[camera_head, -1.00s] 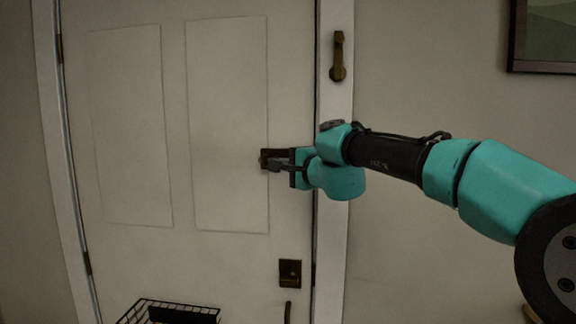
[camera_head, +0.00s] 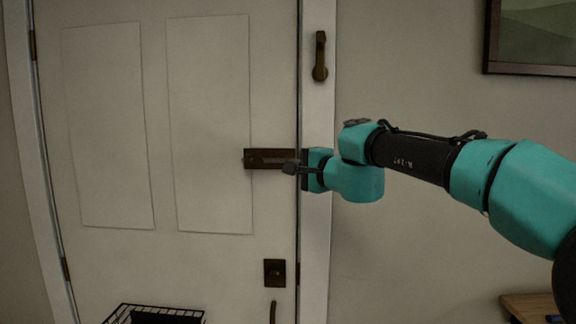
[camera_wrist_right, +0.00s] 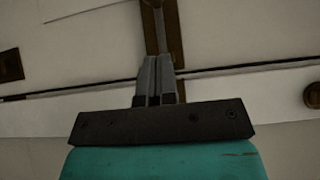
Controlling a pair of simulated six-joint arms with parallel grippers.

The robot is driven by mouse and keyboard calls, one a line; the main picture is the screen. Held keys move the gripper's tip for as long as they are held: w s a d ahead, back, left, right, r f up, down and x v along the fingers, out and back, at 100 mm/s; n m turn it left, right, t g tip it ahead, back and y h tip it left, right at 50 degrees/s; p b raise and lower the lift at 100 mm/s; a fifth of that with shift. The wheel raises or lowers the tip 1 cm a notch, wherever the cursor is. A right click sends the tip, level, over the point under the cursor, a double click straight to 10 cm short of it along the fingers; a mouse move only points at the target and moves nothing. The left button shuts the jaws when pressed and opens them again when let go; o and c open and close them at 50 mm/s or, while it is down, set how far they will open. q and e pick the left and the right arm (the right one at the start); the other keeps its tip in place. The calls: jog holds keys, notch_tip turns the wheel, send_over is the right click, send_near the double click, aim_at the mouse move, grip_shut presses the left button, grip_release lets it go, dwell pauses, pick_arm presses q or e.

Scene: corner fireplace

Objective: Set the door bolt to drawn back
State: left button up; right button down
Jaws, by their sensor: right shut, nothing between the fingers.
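The dark brown door bolt (camera_head: 262,160) is mounted flat on the white door near its right edge. A pale slot shows along its plate, and a small dark end sticks out at its left end. My right gripper (camera_head: 289,168) is shut and empty in front of the bolt's right end. In the right wrist view its fingers (camera_wrist_right: 157,72) are together over the door edge gap and hide part of the bolt (camera_wrist_right: 161,30). A small brown knob (camera_wrist_right: 152,3) shows at the top of that view. My left gripper is not in view.
A square lock plate (camera_head: 275,272) and a handle (camera_head: 273,311) are below the bolt. A brown fitting (camera_head: 320,56) is on the door frame above. A wire basket (camera_head: 150,310) is at the bottom. A picture frame (camera_head: 533,38) hangs at the upper right.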

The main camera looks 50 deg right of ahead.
jog(key=s, duration=0.6)
jog(key=shift+a, duration=0.4)
jog(key=shift+f, duration=0.1)
